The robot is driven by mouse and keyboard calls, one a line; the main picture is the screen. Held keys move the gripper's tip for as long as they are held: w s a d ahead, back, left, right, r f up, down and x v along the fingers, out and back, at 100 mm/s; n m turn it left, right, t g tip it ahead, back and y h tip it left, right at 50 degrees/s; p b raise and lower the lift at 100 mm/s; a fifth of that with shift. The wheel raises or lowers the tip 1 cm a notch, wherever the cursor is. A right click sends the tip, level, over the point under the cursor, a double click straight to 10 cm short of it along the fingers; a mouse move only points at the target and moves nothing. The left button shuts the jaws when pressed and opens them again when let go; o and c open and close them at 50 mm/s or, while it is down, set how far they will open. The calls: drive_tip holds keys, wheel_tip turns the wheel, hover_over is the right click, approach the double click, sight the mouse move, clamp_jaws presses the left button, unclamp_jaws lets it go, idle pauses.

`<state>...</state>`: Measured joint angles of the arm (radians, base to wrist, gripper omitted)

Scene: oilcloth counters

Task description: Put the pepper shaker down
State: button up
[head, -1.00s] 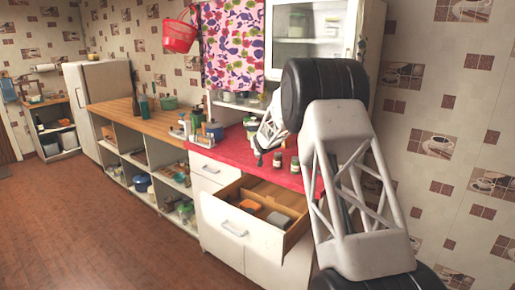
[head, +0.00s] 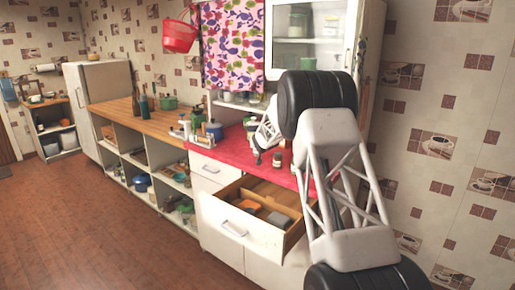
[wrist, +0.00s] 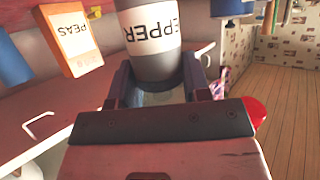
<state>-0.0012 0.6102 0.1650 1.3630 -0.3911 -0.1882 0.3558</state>
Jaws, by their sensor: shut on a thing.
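The pepper shaker (wrist: 150,40) is a white and grey cylinder with dark lettering, seen in the wrist view between the fingers of my gripper (wrist: 158,82). The gripper is shut on its grey end; the shaker's far end is cut off by the frame. In the head view my gripper (head: 259,152) is low over the red counter (head: 230,150). The shaker is too small there to make out, and I cannot tell whether it touches the counter.
A jar (head: 277,159) stands on the counter right of the gripper. A blue pot (head: 213,130) and other items stand to its left. An open drawer (head: 243,230) juts out below. A box marked PEAS (wrist: 72,42) is left of the shaker in the wrist view.

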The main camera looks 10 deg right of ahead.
drive_tip(key=shift+f, duration=1.35)
drive_tip(key=shift+f, duration=0.1)
drive_tip(key=o, duration=0.9)
drive_tip(key=shift+s, duration=0.1)
drive_tip(key=shift+s+r, duration=0.3)
drive_tip(key=shift+r, duration=0.05)
drive_tip(key=shift+v, duration=5.55)
drive_tip(key=shift+s, duration=0.15)
